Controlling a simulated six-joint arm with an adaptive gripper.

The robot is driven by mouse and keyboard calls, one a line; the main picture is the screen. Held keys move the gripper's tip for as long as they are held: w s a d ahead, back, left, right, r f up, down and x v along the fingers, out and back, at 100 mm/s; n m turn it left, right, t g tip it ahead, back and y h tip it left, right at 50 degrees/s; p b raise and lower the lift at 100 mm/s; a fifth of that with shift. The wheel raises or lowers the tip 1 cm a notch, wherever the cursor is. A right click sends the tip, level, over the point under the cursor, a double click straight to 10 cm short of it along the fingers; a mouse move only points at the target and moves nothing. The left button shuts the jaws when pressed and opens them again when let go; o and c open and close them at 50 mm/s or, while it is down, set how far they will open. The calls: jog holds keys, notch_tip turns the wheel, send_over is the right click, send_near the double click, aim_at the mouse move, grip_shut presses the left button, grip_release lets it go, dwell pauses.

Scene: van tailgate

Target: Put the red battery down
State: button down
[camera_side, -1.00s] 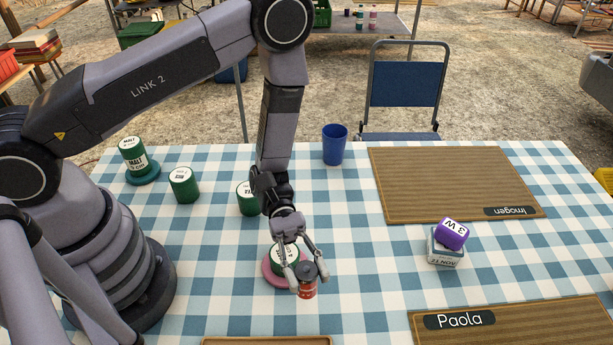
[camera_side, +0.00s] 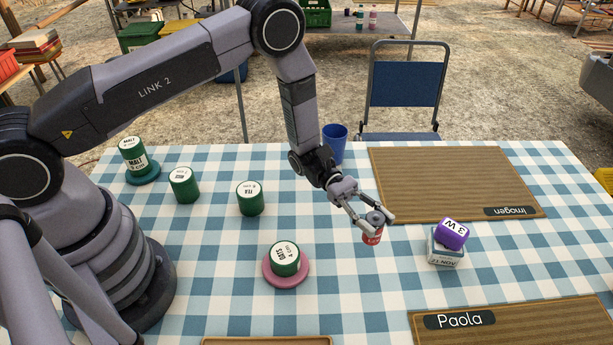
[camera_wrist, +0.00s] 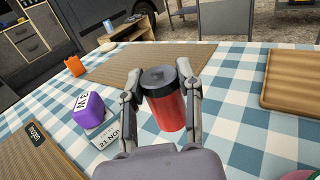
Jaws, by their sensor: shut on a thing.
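The red battery (camera_side: 372,236) has a dark grey top and is held by my gripper (camera_side: 375,217) over the checked cloth, left of the purple block. In the wrist view the red battery (camera_wrist: 166,108) sits upright between the two fingers of my gripper (camera_wrist: 160,88). The fingers are shut on it near its top. I cannot tell for sure whether its base touches the cloth.
A purple block (camera_side: 452,233) rests on a white date block (camera_side: 444,253). The Imogen mat (camera_side: 450,180) lies behind, the Paola mat (camera_side: 530,328) in front. A green tin sits on a pink coaster (camera_side: 270,280). A blue cup (camera_side: 335,150) stands behind my arm. Cloth around the battery is clear.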

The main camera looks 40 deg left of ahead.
jog(key=w+d+f, duration=0.2)
jog(key=f, duration=0.1)
jog(key=w+d+f, duration=0.1)
jog(key=f, duration=0.1)
jog(key=shift+w+f, duration=0.2)
jog(key=shift+w, duration=0.2)
jog(key=shift+w+d+f, duration=0.15)
jog(key=shift+f, duration=0.85)
jog(key=shift+w+d+f, duration=0.1)
jog(key=shift+d+f, duration=0.05)
jog(key=shift+f, duration=0.8)
jog(key=c, duration=0.7)
grip_release()
jog(key=shift+f, duration=0.15)
jog(key=shift+c, duration=0.2)
